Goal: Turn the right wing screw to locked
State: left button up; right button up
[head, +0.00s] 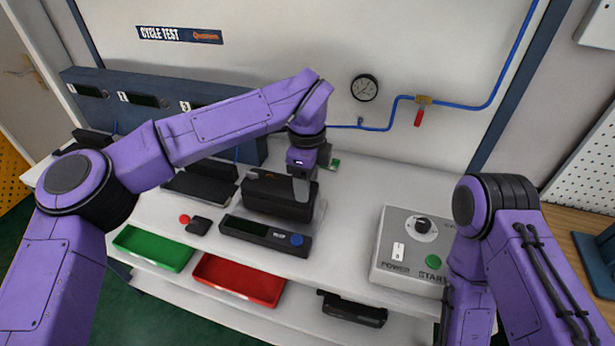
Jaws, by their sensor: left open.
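The valve positioner appears to be the dark box (265,196) on the white bench, with a clear edge showing at its right side. My left gripper (303,183) points down over the right part of this box and is open. Whether its fingers touch the box, I cannot tell. The right wing screw cannot be made out; it is too small or hidden by my gripper. My right arm comes in at the right, and its gripper does not show.
A dark unit with a blue button (297,240) lies in front of the box. A grey control box (411,250) with knob and START button stands at right. A green tray (152,248) and a red tray (238,280) sit below. Bare bench lies between the box and control box.

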pick_arm(q)
jog(key=shift+s+r, duration=0.1)
jog(key=shift+c, duration=0.6)
jog(key=c, duration=0.9)
jog(key=shift+c, duration=0.2)
